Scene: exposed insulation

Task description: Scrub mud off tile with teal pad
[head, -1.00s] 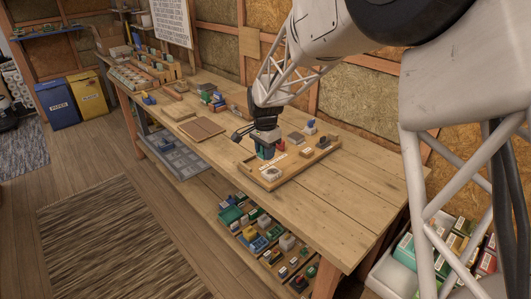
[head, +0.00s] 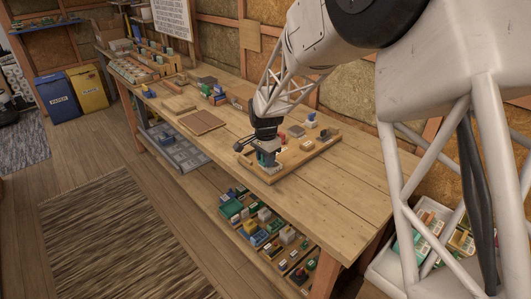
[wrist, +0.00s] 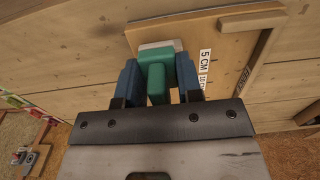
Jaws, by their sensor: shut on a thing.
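My gripper (wrist: 158,76) is shut on the teal pad (wrist: 156,60), with a blue finger on each side of its upright teal grip. A pale grey-white edge (wrist: 160,46), perhaps the tile, shows just beyond the pad in the wrist view. In the head view the teal pad (head: 268,159) is at the front left corner of a wooden board (head: 295,162) on the bench. The pad and gripper cover most of the tile there, so I cannot see the mud or tell whether the pad touches it.
The board has a raised rim and a "5 CM" label (wrist: 205,64). Small blocks (head: 297,131) stand on its far side. A brown flat panel (head: 202,122) lies to the left on the workbench (head: 340,190). The bench's front right is bare.

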